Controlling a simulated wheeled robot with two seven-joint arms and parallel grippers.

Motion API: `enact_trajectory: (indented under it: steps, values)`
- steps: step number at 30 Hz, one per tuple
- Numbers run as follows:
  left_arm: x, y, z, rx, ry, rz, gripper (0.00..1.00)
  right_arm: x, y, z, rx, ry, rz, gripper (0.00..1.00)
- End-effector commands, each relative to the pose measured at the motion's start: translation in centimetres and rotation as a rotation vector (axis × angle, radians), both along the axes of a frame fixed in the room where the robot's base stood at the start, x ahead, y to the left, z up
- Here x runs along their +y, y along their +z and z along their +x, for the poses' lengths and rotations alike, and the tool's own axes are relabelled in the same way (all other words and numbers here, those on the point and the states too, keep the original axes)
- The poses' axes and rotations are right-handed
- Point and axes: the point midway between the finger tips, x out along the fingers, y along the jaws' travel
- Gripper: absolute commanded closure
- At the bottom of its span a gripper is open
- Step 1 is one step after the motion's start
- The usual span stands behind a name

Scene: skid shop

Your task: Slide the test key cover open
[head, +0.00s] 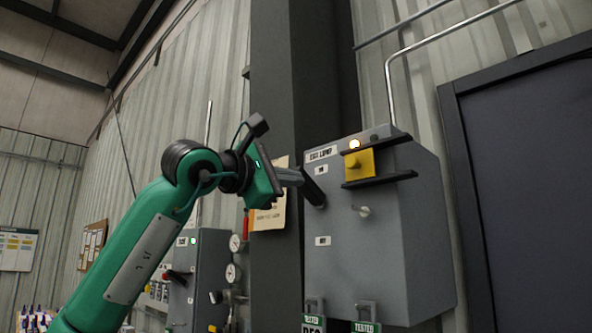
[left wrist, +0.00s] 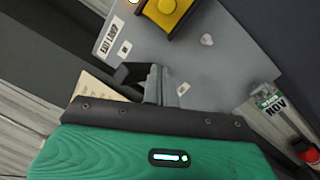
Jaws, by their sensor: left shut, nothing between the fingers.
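A yellow sliding cover (head: 360,165) with a raised knob sits between two dark rails on the front of a grey wall box (head: 335,265). It also shows at the top of the left wrist view (left wrist: 168,12). A small silver key-like piece (head: 363,211) is on the panel below the rails; it shows in the left wrist view too (left wrist: 207,39). My left gripper (head: 312,188) is shut and empty. Its tips are at the left part of the box front, to the left of and below the cover. I cannot tell whether they touch the panel. My right gripper is not in view.
A dark column (head: 277,80) stands behind my left arm. A dark door frame (head: 470,190) is right of the box. Tags (head: 366,326) hang under the box. A smaller grey box (head: 205,270) and gauges (head: 234,243) are lower left.

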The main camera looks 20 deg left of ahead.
Motion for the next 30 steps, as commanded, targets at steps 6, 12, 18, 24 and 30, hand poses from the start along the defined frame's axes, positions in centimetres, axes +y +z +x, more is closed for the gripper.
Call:
enact_trajectory:
  steps: [6, 12, 18, 24, 30]
  values:
    - [-2.0, 1.1, 4.6, 0.004, -0.003, 0.000, 1.00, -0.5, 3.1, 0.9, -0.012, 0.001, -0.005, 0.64]
    - [-4.0, 1.9, 6.6, -0.002, -0.004, 0.002, 1.00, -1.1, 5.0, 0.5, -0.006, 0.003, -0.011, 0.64]
    - [-5.7, 2.6, 6.2, -0.001, -0.002, 0.001, 1.00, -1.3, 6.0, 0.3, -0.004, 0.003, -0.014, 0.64]
    - [-6.4, 2.7, 6.1, 0.000, -0.002, -0.001, 1.00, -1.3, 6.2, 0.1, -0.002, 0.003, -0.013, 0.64]
    - [-6.3, 2.6, 6.1, 0.000, -0.001, -0.001, 1.00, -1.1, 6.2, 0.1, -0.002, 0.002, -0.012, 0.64]
